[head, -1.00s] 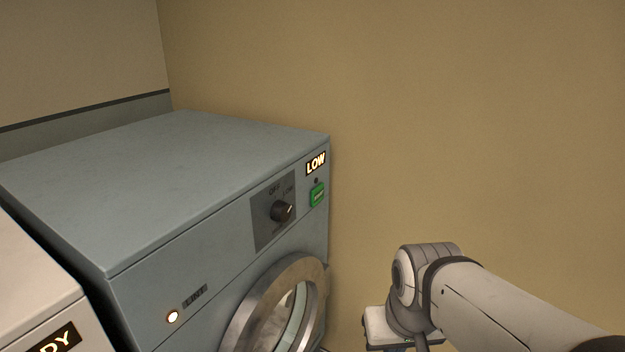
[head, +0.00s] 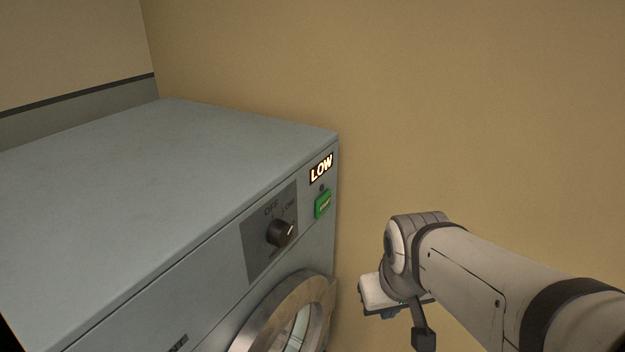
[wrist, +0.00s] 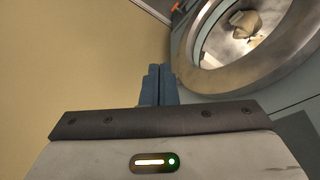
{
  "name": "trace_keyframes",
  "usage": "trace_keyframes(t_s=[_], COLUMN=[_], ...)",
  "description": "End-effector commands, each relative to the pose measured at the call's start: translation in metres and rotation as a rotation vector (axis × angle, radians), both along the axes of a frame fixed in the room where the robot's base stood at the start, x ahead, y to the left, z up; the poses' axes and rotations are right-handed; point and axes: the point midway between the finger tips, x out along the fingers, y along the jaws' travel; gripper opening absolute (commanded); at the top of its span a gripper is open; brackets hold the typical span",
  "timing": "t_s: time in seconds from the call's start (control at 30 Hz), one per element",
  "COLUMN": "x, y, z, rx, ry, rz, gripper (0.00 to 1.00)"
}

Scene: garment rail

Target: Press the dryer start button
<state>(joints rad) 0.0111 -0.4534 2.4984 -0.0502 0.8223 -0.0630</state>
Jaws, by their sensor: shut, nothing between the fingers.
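The dryer (head: 150,170) is a blue-grey machine at the left of the head view. Its green start button (head: 323,205) is near the right edge of the front panel, below a lit LOW display (head: 321,169). A small dark lamp sits between them. My gripper shows in the wrist view, with its blue fingers (wrist: 159,85) shut together and empty. In the head view my arm is right of the dryer and lower than the button, apart from it. The fingertips are mostly hidden there. The button is not visible in the wrist view.
A black dial (head: 281,233) on a dark plate is left of the button and points toward LOW. The round door (head: 325,290) is below, and its metal ring (wrist: 195,75) fills the wrist view's upper right. A bare tan wall (head: 480,110) stands behind.

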Motion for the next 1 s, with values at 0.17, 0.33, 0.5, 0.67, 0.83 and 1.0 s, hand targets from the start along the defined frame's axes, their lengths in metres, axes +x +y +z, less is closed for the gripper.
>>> trace_keyframes(t_s=[0.17,0.33,0.5,0.67,0.83,1.0], x=[0.069,0.145,0.198,0.219,0.224,0.224], y=[-0.037,-0.064,-0.061,-0.045,-0.034,-0.031], z=[0.013,0.019,0.016,0.01,0.007,0.006], rx=[-0.223,-0.493,-0.699,-0.815,-0.872,-0.884], ry=[-0.134,-0.283,-0.444,-0.597,-0.7,-0.722], rz=[0.291,0.733,1.177,1.471,1.613,1.639], gripper=[0.0,0.0,0.0,0.0,0.0,0.0])
